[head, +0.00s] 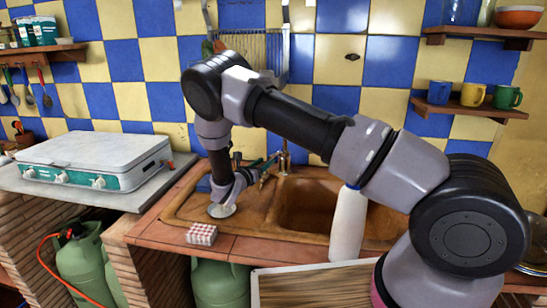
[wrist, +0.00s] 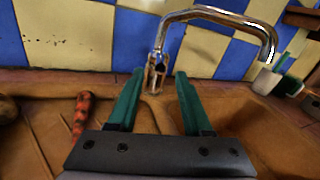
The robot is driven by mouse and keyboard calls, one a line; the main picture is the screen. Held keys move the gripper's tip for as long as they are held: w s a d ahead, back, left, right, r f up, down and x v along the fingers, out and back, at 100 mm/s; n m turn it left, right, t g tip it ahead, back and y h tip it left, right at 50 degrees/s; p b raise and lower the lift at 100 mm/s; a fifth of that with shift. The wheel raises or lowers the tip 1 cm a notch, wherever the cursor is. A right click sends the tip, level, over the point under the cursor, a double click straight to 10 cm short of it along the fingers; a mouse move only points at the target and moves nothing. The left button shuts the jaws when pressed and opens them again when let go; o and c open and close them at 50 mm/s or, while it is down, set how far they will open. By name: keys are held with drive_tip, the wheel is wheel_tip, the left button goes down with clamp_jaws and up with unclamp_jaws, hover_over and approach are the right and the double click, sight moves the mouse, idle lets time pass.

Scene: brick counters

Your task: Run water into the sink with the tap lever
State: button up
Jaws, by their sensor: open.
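The chrome tap stands at the back of the brown sink (head: 300,214), with its base and body (wrist: 156,72) in the middle of the wrist view. Its spout (wrist: 215,13) arches up and to the right, and no water stream shows under its end. I cannot clearly tell the lever apart from the tap body. My gripper (wrist: 159,74) is open, its two green fingers on either side of the tap base in the picture. Nothing is held, and contact cannot be told. In the head view, my gripper (head: 265,166) is close to the tap (head: 284,161) and partly hidden.
A white bottle (head: 347,225) stands at the sink's front edge. A stove (head: 95,160) is at left. A red-handled item (wrist: 82,114) lies left of my gripper. Mugs (head: 472,94) stand on a shelf at right.

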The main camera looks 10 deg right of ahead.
sight(277, 153)
drive_tip(key=x, duration=0.7)
drive_tip(key=shift+w+d, duration=0.1)
clamp_jaws()
idle(1.2)
